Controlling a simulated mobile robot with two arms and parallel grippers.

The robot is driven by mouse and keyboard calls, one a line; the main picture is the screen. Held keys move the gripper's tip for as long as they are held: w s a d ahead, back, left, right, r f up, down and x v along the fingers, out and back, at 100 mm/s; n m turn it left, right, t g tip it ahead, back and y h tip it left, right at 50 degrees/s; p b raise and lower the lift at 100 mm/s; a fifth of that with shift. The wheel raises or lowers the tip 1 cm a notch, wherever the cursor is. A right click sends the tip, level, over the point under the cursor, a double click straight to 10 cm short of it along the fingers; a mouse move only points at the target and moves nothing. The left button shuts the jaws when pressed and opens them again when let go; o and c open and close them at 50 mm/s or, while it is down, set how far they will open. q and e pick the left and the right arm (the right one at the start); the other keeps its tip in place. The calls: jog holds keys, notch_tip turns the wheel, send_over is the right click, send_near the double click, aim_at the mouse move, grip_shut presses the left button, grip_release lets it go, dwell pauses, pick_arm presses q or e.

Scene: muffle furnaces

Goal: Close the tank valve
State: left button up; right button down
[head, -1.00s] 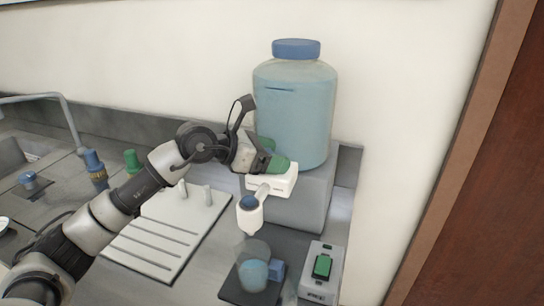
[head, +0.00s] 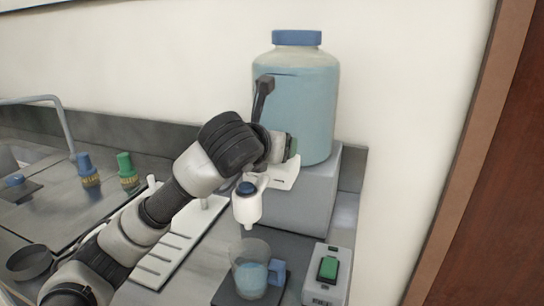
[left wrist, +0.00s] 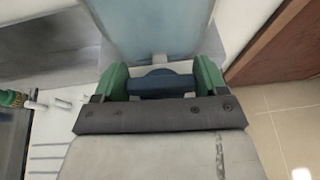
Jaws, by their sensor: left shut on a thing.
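The tank (head: 305,105) is a large translucent jar of blue liquid with a blue lid, on a grey block at the back. My left gripper (head: 288,148) is in front of its lower part, over a white piece (head: 284,174) at the tank's base. In the left wrist view my left gripper (left wrist: 160,76) has its green fingers on both sides of a dark blue valve handle (left wrist: 160,84) and is shut on it. My wrist hides this handle in the head view. A white spout with a blue knob (head: 247,188) hangs below. My right gripper is out of view.
A glass beaker (head: 248,270) with blue liquid stands under the spout on a dark plate. A box with a green switch (head: 328,268) is to its right. A white rack (head: 180,238) lies under my left arm. Blue (head: 86,168) and green (head: 126,168) taps stand at left.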

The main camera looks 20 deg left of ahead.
pick_arm(q)
jog(key=shift+n+y+b, duration=0.35)
jog(key=shift+n+y, duration=0.05)
jog(key=o, duration=0.6)
jog(key=shift+o, duration=0.2)
